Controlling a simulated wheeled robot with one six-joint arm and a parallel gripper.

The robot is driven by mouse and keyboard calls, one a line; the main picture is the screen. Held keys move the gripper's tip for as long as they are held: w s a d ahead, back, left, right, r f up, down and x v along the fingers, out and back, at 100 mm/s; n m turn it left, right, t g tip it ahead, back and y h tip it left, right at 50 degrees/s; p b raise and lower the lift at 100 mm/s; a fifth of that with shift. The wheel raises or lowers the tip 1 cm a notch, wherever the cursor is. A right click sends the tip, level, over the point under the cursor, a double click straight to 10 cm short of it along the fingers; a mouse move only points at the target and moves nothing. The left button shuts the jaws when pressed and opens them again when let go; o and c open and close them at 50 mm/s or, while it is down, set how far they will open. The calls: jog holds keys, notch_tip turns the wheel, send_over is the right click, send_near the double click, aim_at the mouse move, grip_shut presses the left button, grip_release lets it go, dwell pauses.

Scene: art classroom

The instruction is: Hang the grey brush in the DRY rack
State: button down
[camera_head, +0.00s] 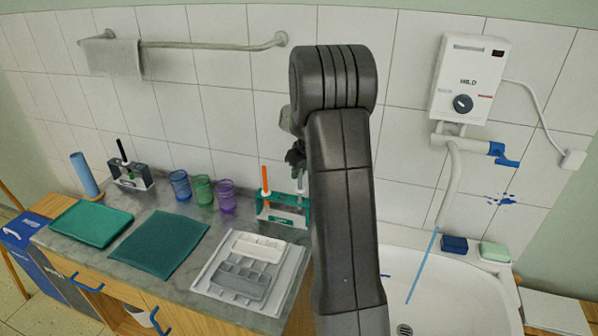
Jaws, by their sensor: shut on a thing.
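My gripper (296,158) shows at the left edge of my arm, above the teal-and-white brush rack (283,214). It is shut on a thin grey thing (300,182), which looks like the grey brush, hanging down close to the rack's right part. My arm hides much of the gripper and brush, so I cannot tell whether the brush touches the rack. An orange brush (265,182) stands upright in this rack. A second, grey-and-green rack (132,180) at the back left holds a black brush (122,151). The rack labels are too small to read.
Blue, green and purple cups (202,190) stand between the racks. A grey sectioned tray (242,280), a teal mat (160,246) and a green tray (90,225) lie in front. The sink (450,300) is right of my arm. A towel rail (210,45) crosses the wall.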

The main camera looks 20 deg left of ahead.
aim_at(299, 188)
jog(key=shift+f+b, duration=1.6)
jog(key=shift+f, duration=0.45)
jog(key=c, duration=0.8)
grip_release()
jog(key=shift+o, duration=0.2)
jog(key=shift+r, duration=0.1)
jog(key=shift+r+p, duration=2.25)
jog(key=shift+r, duration=1.7)
